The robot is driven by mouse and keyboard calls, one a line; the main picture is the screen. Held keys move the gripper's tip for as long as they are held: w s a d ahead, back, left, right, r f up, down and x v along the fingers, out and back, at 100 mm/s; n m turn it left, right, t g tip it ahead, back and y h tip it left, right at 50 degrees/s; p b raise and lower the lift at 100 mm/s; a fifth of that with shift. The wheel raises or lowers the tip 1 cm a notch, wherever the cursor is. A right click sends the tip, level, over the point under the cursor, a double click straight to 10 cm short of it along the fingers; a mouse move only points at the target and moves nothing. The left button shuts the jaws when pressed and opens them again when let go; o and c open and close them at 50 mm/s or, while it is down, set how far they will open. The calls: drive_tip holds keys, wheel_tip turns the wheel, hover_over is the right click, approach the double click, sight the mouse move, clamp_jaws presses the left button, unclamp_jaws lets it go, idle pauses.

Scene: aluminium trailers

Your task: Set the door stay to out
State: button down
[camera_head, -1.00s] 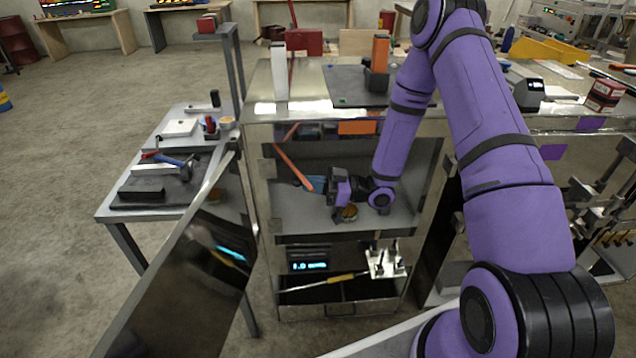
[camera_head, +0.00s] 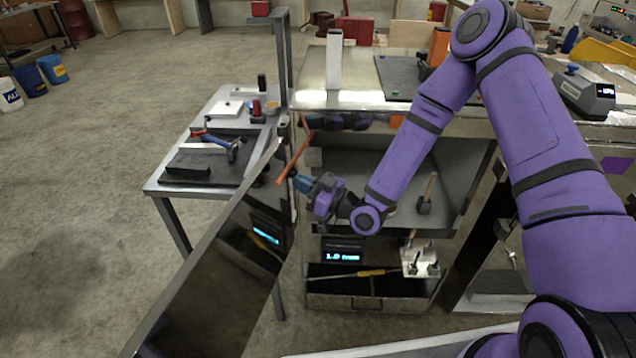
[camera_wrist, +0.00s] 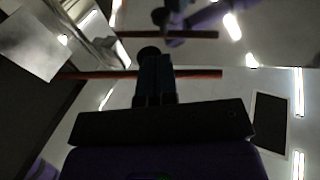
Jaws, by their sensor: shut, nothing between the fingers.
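The door stay appears to be the thin orange-red bar (camera_head: 291,160) at the left front edge of the open cabinet. It slants down and left from near the cabinet's upper corner, outside the opening. In the wrist view a reddish bar (camera_wrist: 100,75) crosses behind my fingers. My gripper (camera_head: 297,181) is shut and empty, its blue fingertips beside the bar's lower part. Its fingers also show in the wrist view (camera_wrist: 151,58). Whether they touch the bar I cannot tell. Any out marking is not readable.
The mirror-like cabinet door (camera_head: 215,265) stands open at left. A side table (camera_head: 160,185) with tools is behind it. Inside the cabinet are a shelf with a wooden-handled tool (camera_head: 428,195), a lit display (camera_head: 342,255) and an open drawer (camera_head: 365,302). A second reddish bar in the wrist view may be a reflection.

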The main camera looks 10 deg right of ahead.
drive_tip(key=shift+w+a, duration=0.3)
drive_tip(key=shift+a, duration=0.6)
